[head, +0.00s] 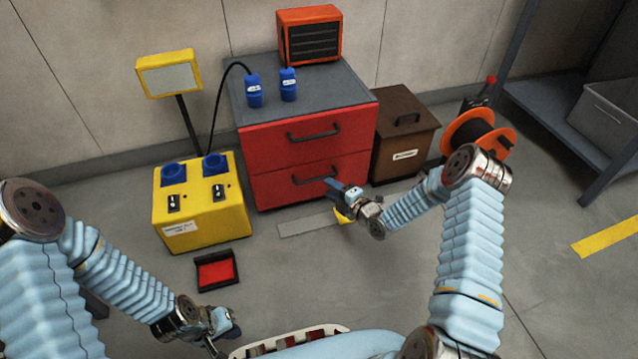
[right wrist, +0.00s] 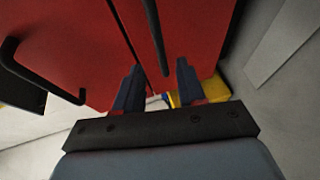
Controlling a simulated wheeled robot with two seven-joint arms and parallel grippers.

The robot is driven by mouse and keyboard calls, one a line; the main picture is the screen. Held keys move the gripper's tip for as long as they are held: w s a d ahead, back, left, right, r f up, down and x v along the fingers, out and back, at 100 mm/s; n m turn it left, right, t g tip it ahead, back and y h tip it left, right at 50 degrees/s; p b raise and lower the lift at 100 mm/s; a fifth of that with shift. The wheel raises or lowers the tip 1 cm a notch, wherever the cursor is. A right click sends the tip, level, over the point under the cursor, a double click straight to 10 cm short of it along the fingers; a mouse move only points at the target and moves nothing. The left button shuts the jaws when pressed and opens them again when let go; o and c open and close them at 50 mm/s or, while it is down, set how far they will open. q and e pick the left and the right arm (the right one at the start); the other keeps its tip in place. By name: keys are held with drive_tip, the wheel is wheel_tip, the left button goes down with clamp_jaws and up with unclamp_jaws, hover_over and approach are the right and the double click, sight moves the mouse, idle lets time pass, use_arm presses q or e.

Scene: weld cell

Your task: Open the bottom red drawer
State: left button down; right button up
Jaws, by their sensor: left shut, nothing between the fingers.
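The grey-topped cabinet has two red drawers, both shut flush in the head view. The bottom red drawer (head: 275,187) has a dark bar handle (head: 312,178). My right gripper (head: 332,188) is just in front of that handle's right end. In the right wrist view its two fingers (right wrist: 158,82) are apart, and the bottom drawer's handle (right wrist: 155,35) appears in the gap between them. I cannot tell whether they touch it. The top drawer's handle (right wrist: 32,72) is off to the left there. My left gripper (head: 222,325) is low at the front, shut and empty.
A yellow box (head: 200,205) with blue sockets stands left of the cabinet. A brown bin (head: 405,140) and an orange reel (head: 470,130) stand right. A small black tray with a red inside (head: 217,272) lies on the floor. Floor before the drawers is mostly clear.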

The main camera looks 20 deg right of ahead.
drive_tip(key=x, duration=0.6)
drive_tip(key=shift+w+b, duration=0.2)
drive_tip(key=shift+b, duration=0.25)
drive_tip(key=shift+a+f, duration=0.1)
clamp_jaws()
